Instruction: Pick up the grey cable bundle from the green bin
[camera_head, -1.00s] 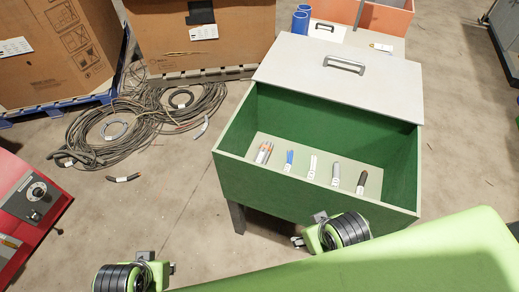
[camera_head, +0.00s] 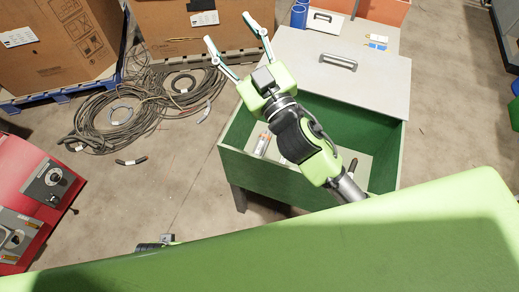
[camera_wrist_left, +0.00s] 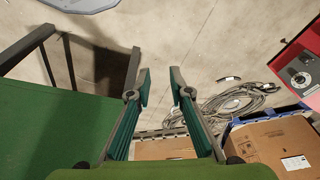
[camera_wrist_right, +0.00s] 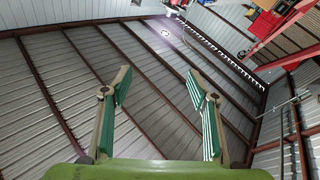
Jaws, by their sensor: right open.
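The green bin (camera_head: 250,171) stands in the middle of the head view with its grey lid tilted back. My right gripper (camera_head: 231,38) is above the bin's back left, open and empty, its fingers pointing up and to the left. In the right wrist view its fingers (camera_wrist_right: 158,85) are spread against the roof. The right arm covers most of the bin floor and hides the grey cable bundle. My left gripper (camera_wrist_left: 160,80) is open and empty in the left wrist view.
Loose cable coils (camera_head: 120,118) lie on the floor left of the bin. Cardboard boxes (camera_head: 60,45) on pallets stand behind them. A red machine (camera_head: 40,190) is at the left edge. The floor between machine and bin is mostly clear.

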